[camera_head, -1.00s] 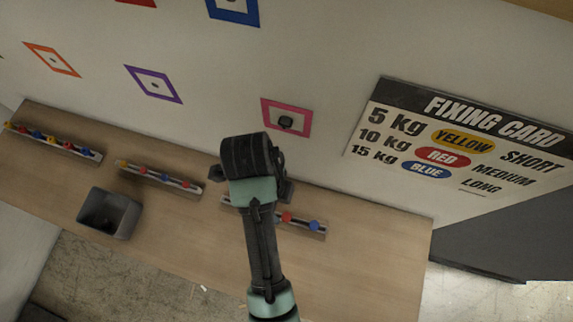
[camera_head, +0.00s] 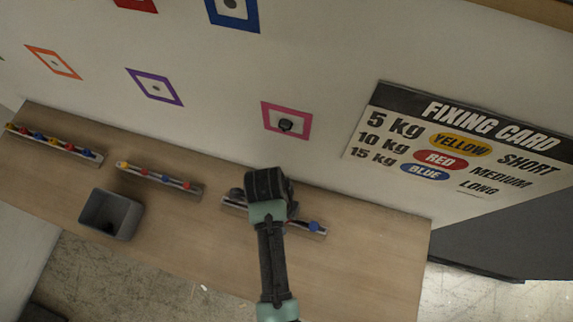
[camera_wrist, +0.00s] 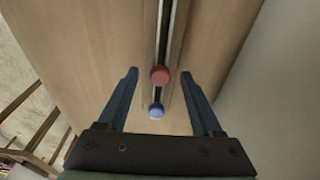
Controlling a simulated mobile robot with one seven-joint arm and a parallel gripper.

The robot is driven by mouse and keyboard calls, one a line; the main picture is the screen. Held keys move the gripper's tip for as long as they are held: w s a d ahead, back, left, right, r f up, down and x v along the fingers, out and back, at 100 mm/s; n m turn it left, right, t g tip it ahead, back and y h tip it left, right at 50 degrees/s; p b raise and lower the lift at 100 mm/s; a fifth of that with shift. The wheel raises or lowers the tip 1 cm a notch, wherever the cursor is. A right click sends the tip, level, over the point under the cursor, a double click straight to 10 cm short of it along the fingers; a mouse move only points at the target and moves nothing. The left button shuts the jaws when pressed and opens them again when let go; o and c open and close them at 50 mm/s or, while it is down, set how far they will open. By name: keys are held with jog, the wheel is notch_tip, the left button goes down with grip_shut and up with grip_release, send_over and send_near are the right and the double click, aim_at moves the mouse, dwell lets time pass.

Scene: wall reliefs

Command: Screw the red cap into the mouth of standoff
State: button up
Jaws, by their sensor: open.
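The red cap (camera_wrist: 160,75) sits on the rail between the fingertips of my open gripper (camera_wrist: 160,72) in the wrist view, with a visible gap on each side. I cannot tell its height relative to the fingertips. My arm hides this cap in the head view. A blue cap (camera_wrist: 156,111) sits on the same rail, nearer the gripper's palm; it also shows in the head view (camera_head: 314,226). The standoff (camera_head: 285,124) is a dark stub on the wall inside the pink square frame (camera_head: 306,122), above my gripper. Its mouth is too small to make out.
The right rail (camera_head: 318,234) lies on a wooden shelf (camera_head: 380,255). Two more rails with coloured caps, a middle one (camera_head: 187,188) and a left one (camera_head: 80,152), lie further left. A grey bin (camera_head: 128,226) stands at the front left. A fixing card (camera_head: 470,140) hangs at right.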

grip_shut()
jog(key=shift+r, duration=0.1)
dwell(0.3)
